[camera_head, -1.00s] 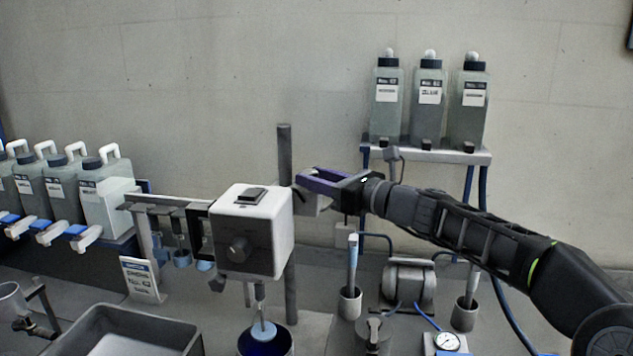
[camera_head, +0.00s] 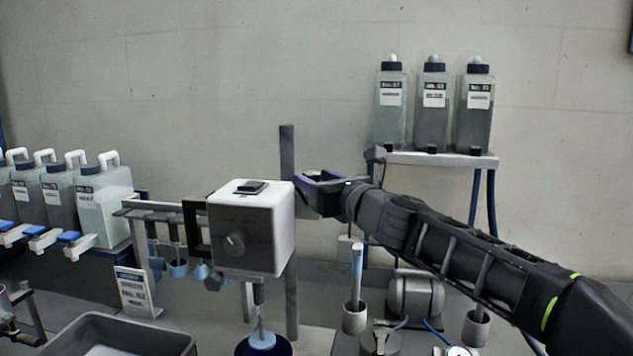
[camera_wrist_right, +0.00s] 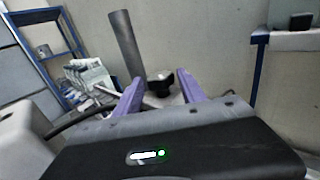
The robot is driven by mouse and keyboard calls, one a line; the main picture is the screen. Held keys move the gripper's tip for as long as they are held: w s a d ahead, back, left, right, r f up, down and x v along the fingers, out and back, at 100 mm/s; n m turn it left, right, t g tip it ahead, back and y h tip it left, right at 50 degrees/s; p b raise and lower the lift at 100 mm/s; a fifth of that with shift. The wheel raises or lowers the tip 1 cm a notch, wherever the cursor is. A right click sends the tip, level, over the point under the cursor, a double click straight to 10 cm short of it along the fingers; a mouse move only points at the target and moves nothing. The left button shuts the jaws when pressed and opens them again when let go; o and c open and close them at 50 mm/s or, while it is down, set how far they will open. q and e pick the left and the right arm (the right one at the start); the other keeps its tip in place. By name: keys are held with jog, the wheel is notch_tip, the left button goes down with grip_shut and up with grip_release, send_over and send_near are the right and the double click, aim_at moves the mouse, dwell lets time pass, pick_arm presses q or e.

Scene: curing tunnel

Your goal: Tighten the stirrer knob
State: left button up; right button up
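The stirrer is a white box (camera_head: 252,228) with a dark dial (camera_head: 236,243) on its front, mounted at a grey upright post (camera_head: 287,150). Its shaft runs down into a blue vessel (camera_head: 263,346). In the right wrist view, a black lobed knob (camera_wrist_right: 160,83) is seen beyond and between the purple fingers, near the post (camera_wrist_right: 126,45). My right gripper (camera_head: 306,180) is just right of the post, behind the box's upper right edge. Its fingers (camera_wrist_right: 160,95) are apart with nothing seen clamped between them. Contact with the knob cannot be told. My left gripper is out of view.
Several jugs (camera_head: 105,207) stand on a bench at left. Three bottles (camera_head: 433,108) stand on a shelf (camera_head: 437,158) behind my right arm. A grey pump (camera_head: 415,296) and a holder (camera_head: 354,316) are below the arm. A grey tray (camera_head: 110,325) is at the lower left.

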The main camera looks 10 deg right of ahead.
jog(key=shift+o, duration=0.7)
jog(key=shift+s, duration=0.1)
jog(key=v, duration=0.7)
jog(key=shift+s+d+b, duration=0.15)
jog(key=shift+s+b, duration=0.1)
jog(key=shift+b, duration=0.2)
